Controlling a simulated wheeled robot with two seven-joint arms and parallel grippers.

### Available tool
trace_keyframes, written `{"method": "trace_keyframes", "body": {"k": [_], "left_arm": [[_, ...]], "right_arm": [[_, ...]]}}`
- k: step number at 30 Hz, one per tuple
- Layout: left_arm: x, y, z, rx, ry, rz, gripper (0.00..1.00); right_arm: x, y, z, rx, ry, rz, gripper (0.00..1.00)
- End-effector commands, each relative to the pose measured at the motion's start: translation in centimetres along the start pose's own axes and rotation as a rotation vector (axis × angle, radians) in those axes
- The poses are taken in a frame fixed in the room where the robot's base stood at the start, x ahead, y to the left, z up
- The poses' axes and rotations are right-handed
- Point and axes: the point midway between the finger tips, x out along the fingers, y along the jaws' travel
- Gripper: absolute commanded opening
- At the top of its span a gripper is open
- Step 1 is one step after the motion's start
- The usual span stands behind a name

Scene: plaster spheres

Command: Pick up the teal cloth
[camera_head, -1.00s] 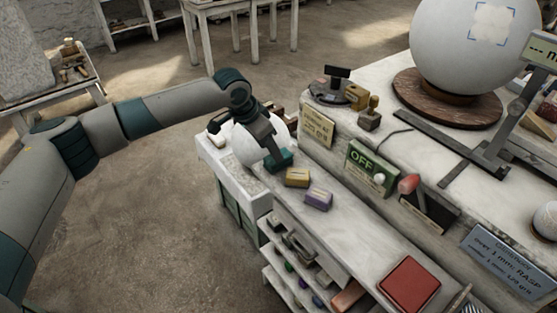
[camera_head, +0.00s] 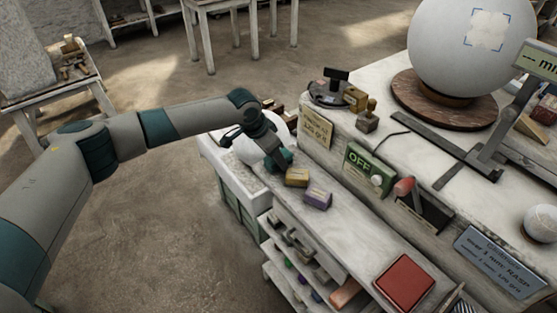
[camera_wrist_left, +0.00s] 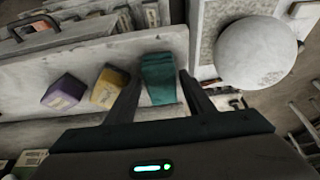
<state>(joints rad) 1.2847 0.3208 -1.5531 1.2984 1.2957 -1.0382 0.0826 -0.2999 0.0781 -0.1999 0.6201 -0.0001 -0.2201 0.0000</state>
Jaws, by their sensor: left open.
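The teal cloth (camera_head: 285,156) is a small folded block on the narrow white shelf, partly hidden by my left gripper in the head view. In the left wrist view the teal cloth (camera_wrist_left: 159,80) shows between the two fingers. My left gripper (camera_head: 276,157) is open above it, pointing down, and it also shows in the left wrist view (camera_wrist_left: 159,76) with one finger to each side of the cloth. I cannot tell how far down the fingertips reach beside it. My right gripper is not in view.
A yellow block (camera_head: 297,177) and a purple block (camera_head: 318,198) lie close beside the cloth on the shelf. A white sphere (camera_wrist_left: 255,53) stands on its other side. The raised worktop with a green OFF sign (camera_head: 368,168) borders the shelf. A red pad (camera_head: 405,281) lies farther along.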

Motion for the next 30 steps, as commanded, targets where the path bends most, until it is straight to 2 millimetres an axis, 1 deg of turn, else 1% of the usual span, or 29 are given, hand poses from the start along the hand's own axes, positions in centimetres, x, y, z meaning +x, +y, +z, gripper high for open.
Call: {"method": "trace_keyframes", "body": {"k": [3, 4, 5, 6, 7, 8, 16, 20, 23, 26, 30], "left_arm": [[0.0, 0.0, 0.0, 0.000, 0.000, 0.000, 0.48], [0.0, 0.0, 0.0, 0.000, 0.000, 0.000, 0.44], [0.0, 0.0, 0.0, 0.000, 0.000, 0.000, 0.36], [0.0, 0.0, 0.0, 0.000, 0.000, 0.000, 0.27], [0.0, 0.0, 0.0, 0.000, 0.000, 0.000, 0.20], [0.0, 0.0, 0.0, 0.000, 0.000, 0.000, 0.16], [-0.1, 0.0, -0.1, 0.000, 0.001, 0.000, 0.16], [-0.5, 0.0, -0.3, 0.000, 0.003, 0.000, 0.16], [-1.2, 0.0, -0.6, 0.001, 0.003, 0.000, 0.16], [-2.3, 0.0, -1.0, 0.001, 0.004, 0.000, 0.16], [-4.4, 0.0, -1.9, 0.001, 0.004, -0.001, 0.16]], "right_arm": [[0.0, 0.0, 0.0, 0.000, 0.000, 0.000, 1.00], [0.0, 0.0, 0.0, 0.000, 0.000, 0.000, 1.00], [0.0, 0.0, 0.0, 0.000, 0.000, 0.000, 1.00], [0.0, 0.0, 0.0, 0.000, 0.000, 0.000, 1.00], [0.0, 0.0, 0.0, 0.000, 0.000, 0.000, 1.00], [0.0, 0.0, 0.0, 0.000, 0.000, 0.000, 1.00], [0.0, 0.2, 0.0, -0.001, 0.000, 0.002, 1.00], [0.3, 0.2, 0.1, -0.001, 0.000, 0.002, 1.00], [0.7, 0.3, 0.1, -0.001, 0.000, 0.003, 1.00], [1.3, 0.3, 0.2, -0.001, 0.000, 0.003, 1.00], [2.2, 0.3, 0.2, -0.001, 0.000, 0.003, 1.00]]}}
